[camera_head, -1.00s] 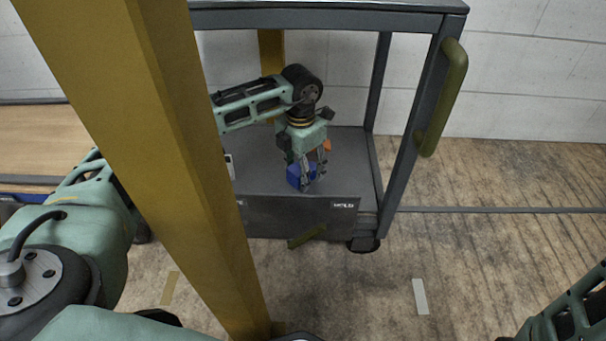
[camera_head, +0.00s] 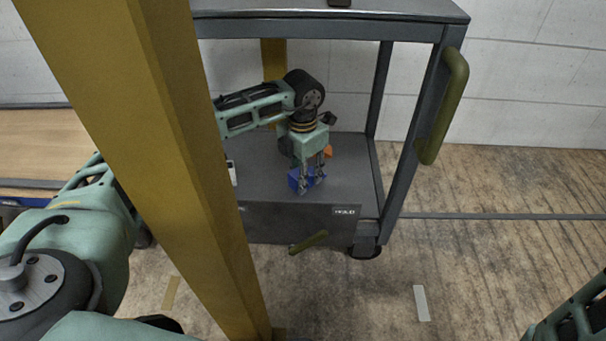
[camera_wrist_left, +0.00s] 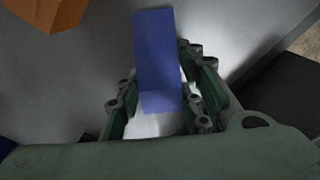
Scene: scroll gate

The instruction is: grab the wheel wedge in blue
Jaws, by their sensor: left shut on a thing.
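The blue wheel wedge (camera_head: 308,178) is at the lower shelf of the grey cart, near its front edge. My left gripper (camera_head: 312,182) points down over it and is shut on it, with a finger on each side. In the left wrist view the blue wedge (camera_wrist_left: 158,62) lies lengthwise between the two fingers (camera_wrist_left: 162,105). I cannot tell whether the wedge still touches the shelf. The right gripper is not in view; only part of my right arm shows at the lower right.
An orange object (camera_head: 328,151) sits on the cart shelf (camera_head: 350,160) behind the gripper; it also shows in the left wrist view (camera_wrist_left: 48,12). The cart's upright (camera_head: 412,130) with an olive handle (camera_head: 443,105) stands to the right. A yellow post (camera_head: 175,150) blocks the view at left.

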